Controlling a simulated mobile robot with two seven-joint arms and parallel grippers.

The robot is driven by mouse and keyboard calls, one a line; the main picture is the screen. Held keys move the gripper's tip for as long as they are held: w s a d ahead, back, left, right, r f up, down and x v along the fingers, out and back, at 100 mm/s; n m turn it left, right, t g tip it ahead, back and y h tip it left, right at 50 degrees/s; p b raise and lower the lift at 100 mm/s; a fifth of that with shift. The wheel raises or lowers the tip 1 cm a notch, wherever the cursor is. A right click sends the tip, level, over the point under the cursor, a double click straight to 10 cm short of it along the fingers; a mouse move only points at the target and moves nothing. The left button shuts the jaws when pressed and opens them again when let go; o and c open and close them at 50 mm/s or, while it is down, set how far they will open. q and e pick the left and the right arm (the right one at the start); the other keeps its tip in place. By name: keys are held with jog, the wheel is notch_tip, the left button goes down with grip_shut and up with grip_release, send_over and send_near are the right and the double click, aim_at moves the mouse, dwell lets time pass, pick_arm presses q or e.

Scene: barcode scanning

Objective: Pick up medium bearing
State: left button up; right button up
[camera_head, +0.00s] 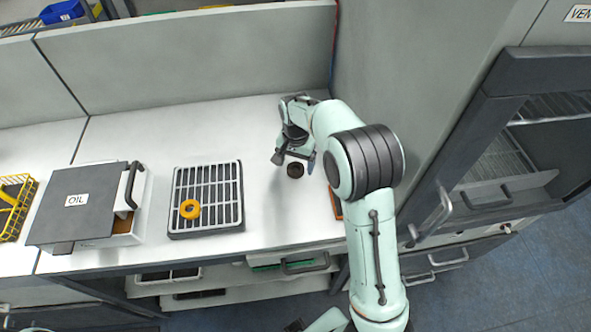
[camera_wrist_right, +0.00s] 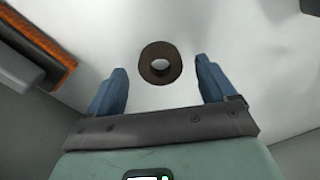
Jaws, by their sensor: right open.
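A dark brown ring-shaped bearing (camera_head: 295,170) lies flat on the white table under my right gripper. In the right wrist view the bearing (camera_wrist_right: 160,63) sits just beyond the fingertips, roughly midway between them and not gripped. My right gripper (camera_head: 293,158) is open and empty, and its blue fingers (camera_wrist_right: 158,75) show in the right wrist view. My left gripper is not in view.
A grey-lidded box marked OIL (camera_head: 75,222) stands left of the tray, and a yellow basket (camera_head: 14,215) is at the far left. An orange-edged dark object (camera_head: 336,204) lies right of the bearing. A grey cabinet wall (camera_head: 418,80) bounds the right side. The table between tray and bearing is clear.

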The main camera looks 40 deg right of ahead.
jog(key=shift+f, duration=0.65)
jog(key=c, duration=1.2)
jog(key=shift+r, duration=0.2)
